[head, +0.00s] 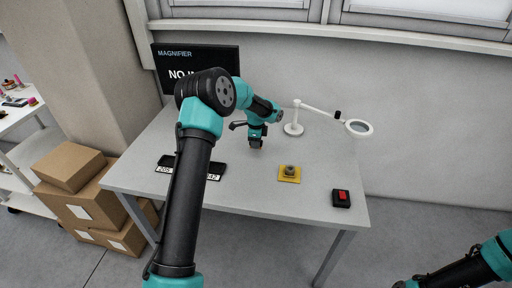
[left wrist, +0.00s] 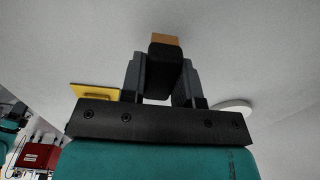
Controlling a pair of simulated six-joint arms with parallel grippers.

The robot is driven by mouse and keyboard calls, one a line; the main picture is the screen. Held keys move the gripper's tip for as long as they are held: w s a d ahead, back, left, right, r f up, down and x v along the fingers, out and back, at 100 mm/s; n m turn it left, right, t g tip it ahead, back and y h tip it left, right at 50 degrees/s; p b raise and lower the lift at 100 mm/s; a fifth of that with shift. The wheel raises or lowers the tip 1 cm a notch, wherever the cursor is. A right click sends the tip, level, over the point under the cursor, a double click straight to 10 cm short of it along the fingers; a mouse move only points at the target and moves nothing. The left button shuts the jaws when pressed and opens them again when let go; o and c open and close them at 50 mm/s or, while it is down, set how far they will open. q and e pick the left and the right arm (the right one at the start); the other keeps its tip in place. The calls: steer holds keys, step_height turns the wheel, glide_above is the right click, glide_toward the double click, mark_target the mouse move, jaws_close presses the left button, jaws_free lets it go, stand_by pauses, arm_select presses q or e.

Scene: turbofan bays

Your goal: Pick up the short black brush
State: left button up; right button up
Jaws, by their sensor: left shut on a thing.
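The short black brush (left wrist: 165,58) is a dark block with a tan end that shows at the top of the left wrist view. My left gripper (left wrist: 158,86) is shut on it, with one finger on each side. In the head view my left gripper (head: 256,139) points down over the back middle of the table, left of the magnifier's base. The brush is too small and dark there to tell from the fingers, and whether it touches the table is unclear. In the head view my right arm shows only at the lower right; its gripper is out of frame.
A screen (head: 170,66) stands behind. Cardboard boxes (head: 88,205) are stacked at left.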

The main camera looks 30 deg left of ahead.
arm_select(q)
steer(key=s+d, duration=0.2)
steer(key=s, duration=0.2)
steer(key=s+d+r, duration=0.1)
steer(key=s+d, duration=0.2)
steer(key=s, duration=0.2)
steer(key=s+d, duration=0.3)
steer(key=s, duration=0.1)
steer(key=shift+s+d+r, duration=0.15)
steer(key=shift+s+r, duration=0.05)
steer(key=shift+s, duration=0.1)
